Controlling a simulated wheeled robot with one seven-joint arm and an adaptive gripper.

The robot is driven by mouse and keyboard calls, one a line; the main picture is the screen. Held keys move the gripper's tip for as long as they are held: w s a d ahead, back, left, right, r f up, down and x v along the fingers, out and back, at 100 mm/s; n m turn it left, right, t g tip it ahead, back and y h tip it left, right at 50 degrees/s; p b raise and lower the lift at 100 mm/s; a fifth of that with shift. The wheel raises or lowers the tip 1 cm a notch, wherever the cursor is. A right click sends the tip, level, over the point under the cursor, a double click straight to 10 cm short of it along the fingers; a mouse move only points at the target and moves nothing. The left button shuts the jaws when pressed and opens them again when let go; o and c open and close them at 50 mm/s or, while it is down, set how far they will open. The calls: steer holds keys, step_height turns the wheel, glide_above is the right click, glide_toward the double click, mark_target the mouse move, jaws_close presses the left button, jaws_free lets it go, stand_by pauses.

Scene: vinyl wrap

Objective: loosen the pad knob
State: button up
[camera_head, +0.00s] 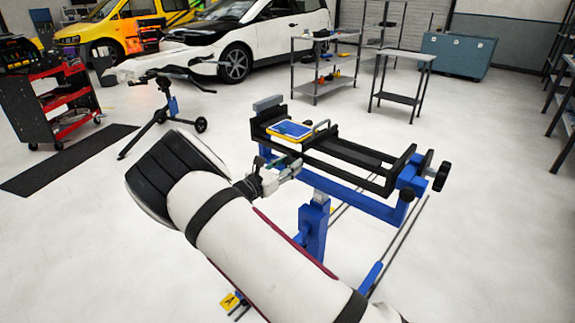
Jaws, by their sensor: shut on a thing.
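A blue stand (313,225) carries a long black clamp frame (345,153) in the middle of the camera view. A blue and yellow tablet-like object (291,131) lies on its left part. My gripper (288,170) is at the near left side of the frame, just below that object. It is shut on a small part there, which I take as the pad knob; the fingers and wrist hide most of it. Another round black knob (442,177) sticks out at the frame's right end, well apart from my gripper.
My white arm fills the lower middle of the view. A red tool cart (62,100) and a black mat (70,160) are at the left, with a tripod stand (165,110) beside them. Shelves and small tables stand behind.

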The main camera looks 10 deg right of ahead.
steer(key=shift+f, duration=0.15)
steer(key=o, duration=1.2)
steer(key=shift+c, duration=0.2)
steer(key=shift+a, duration=0.1)
steer(key=v, duration=1.2)
